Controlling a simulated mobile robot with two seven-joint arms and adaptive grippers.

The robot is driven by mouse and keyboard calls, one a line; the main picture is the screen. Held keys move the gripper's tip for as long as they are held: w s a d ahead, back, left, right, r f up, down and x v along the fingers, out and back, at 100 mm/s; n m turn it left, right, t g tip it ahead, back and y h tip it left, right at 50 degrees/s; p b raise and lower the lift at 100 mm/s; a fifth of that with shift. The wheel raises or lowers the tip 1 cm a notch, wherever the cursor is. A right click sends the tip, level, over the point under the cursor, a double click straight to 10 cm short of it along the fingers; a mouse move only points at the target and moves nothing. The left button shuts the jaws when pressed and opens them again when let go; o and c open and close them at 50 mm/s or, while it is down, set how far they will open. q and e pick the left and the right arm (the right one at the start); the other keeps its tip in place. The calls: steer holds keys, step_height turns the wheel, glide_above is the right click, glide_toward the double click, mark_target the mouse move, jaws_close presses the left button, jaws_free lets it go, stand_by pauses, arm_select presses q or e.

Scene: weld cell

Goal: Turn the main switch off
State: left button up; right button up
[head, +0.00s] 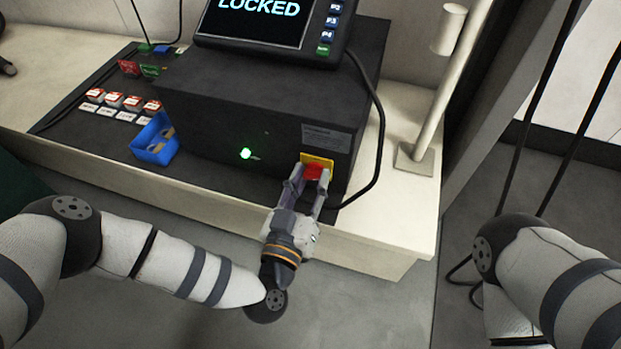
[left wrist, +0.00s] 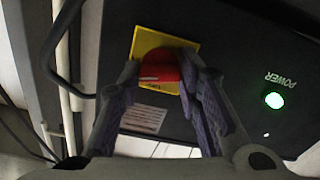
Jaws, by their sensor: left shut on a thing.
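The main switch (head: 315,171) is a red knob on a yellow plate, on the front of the black box (head: 210,120). In the left wrist view the red knob (left wrist: 160,70) sits between my fingers in front of the yellow plate (left wrist: 187,52). My left gripper (head: 312,181) is shut on the red knob, one finger on each side. The fingers hide part of the knob, so its exact turn angle is hard to tell. A green power light (head: 245,154) glows on the box; it also shows in the left wrist view (left wrist: 274,100). My right gripper is out of view.
A screen reading LOCKED (head: 262,18) stands on the box. A blue bin (head: 155,142), several red-and-white blocks (head: 123,101) and red and green clips lie to the left. A black cable (head: 380,130) and a pale post (head: 440,90) stand right of the switch.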

arm_select(q)
steer(key=n, duration=0.3)
steer(key=shift+n, duration=0.3)
steer(key=n, duration=0.3)
steer(key=shift+n, duration=0.3)
steer(key=n, duration=0.3)
steer(key=shift+f+n+b, duration=0.1)
steer(key=shift+n+b, duration=0.2)
steer(key=shift+b, duration=0.05)
steer(key=shift+n+b, duration=0.3)
steer(key=shift+n, duration=1.5)
steer(key=o, duration=1.1)
steer(key=shift+o, duration=0.2)
steer(key=shift+s, duration=0.1)
